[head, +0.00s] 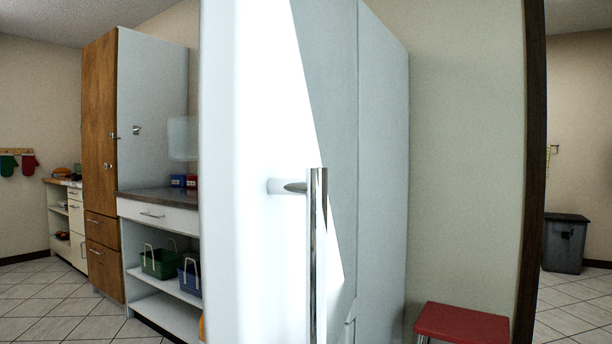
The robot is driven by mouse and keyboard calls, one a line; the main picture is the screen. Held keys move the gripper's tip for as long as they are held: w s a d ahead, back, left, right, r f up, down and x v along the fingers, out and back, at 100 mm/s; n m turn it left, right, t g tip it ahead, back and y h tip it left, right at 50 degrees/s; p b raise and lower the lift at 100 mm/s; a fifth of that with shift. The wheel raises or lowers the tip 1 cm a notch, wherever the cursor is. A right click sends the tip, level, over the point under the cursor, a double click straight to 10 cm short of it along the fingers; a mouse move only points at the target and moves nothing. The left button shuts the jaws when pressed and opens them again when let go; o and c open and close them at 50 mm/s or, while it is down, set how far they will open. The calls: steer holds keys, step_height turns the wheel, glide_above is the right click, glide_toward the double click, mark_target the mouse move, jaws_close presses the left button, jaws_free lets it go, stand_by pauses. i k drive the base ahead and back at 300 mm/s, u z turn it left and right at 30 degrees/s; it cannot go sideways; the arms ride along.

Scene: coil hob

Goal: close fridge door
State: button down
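The fridge door (262,110) fills the middle of the head view, very close. It is a tall white panel standing on edge towards me, swung out from the fridge. Its face is brightly lit, with a slanting line where grey shade begins. A vertical chrome bar handle (317,255) is fixed to this face by a short mount. The pale blue-grey fridge body (383,150) shows behind and to the right. The inside of the fridge is hidden, and I cannot tell how wide the door is open. My gripper is not in view.
A red-topped stool (462,323) stands at lower right by the beige wall (465,150). A grey bin (565,243) is beyond the dark door frame (531,180). Shelves with a green basket (158,262) and a wooden cabinet (100,150) stand left. Tiled floor shows at lower left.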

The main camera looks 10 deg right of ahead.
mark_target(277, 82)
steer(key=u, duration=0.05)
steer(key=k, duration=0.85)
steer(key=z, duration=0.35)
